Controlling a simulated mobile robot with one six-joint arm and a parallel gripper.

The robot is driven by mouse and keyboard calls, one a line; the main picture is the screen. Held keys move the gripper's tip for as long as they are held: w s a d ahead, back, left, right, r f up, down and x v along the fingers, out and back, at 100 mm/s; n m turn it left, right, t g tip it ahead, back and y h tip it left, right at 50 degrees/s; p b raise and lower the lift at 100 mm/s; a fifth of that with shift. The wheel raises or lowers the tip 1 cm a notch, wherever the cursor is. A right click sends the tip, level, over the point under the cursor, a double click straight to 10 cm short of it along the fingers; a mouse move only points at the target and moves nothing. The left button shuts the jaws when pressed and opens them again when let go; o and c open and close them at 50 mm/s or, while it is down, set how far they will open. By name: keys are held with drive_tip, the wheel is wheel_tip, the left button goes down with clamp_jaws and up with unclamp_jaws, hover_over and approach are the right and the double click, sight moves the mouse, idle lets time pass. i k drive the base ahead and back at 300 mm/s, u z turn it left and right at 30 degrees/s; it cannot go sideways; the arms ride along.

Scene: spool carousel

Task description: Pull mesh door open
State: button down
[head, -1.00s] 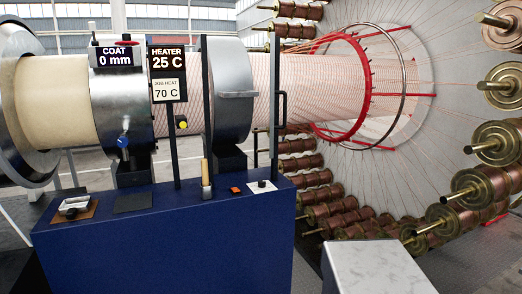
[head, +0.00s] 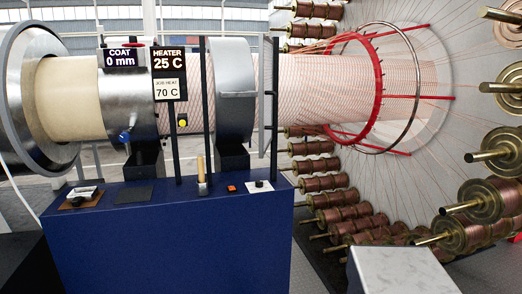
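The mesh door seems to be at these posts, but any mesh is too fine to tell from the crossed wires on the pale cylinder (head: 190,85) behind. I cannot tell whether the door is closed or ajar. My gripper is not in view.
The blue base (head: 170,240) fills the lower middle, with a wooden-handled tool (head: 201,175) upright on top. A red ring (head: 375,80) and many copper spools (head: 335,200) stand at right. A grey-topped block (head: 397,270) is at the lower front.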

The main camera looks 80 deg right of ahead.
sight(266, 106)
drive_tip(key=u, duration=0.05)
drive_tip(key=k, duration=0.9)
drive_tip(key=z, duration=0.7)
drive_tip(key=i, duration=1)
drive_tip(key=z, duration=0.05)
